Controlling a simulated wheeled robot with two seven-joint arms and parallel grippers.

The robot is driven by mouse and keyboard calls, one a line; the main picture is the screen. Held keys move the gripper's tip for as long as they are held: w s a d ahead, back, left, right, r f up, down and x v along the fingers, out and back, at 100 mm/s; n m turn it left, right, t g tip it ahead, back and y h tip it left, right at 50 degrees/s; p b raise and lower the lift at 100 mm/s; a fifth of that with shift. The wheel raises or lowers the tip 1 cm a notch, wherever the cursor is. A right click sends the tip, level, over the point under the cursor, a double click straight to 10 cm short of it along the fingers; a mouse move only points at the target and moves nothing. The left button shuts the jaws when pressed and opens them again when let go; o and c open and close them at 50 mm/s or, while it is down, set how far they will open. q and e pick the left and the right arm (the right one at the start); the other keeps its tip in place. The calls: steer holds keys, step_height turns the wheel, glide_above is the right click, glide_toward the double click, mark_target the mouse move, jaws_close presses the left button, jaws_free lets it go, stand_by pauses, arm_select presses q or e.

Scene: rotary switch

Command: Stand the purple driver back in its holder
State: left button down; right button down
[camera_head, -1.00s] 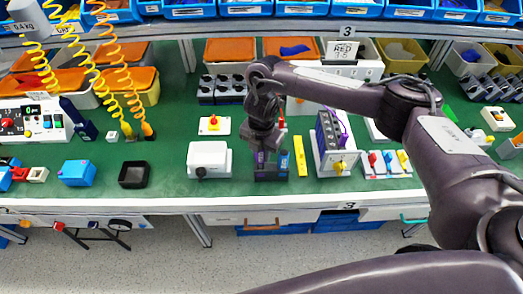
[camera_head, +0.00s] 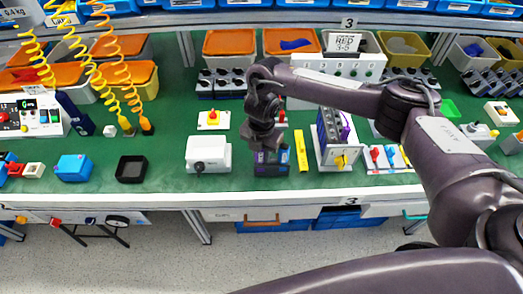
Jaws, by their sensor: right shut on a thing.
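My right gripper (camera_head: 265,150) points down over the bench, left of the yellow bar. My left gripper is not in view.
A white box with a dark knob (camera_head: 209,155) stands to the left, and a yellow bar (camera_head: 301,150) lies close on the right. The green bench top (camera_head: 165,190) is clear in front.

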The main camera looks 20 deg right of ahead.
steer(key=shift+f, duration=0.3)
steer(key=c, duration=1.1)
jaws_free()
steer(key=shift+r, duration=0.1)
steer(key=shift+r, duration=0.3)
step_height(320, 180, up, 7)
steer(key=shift+r+p, duration=0.1)
steer(key=shift+p, duration=0.25)
steer(key=shift+s+a, duration=0.1)
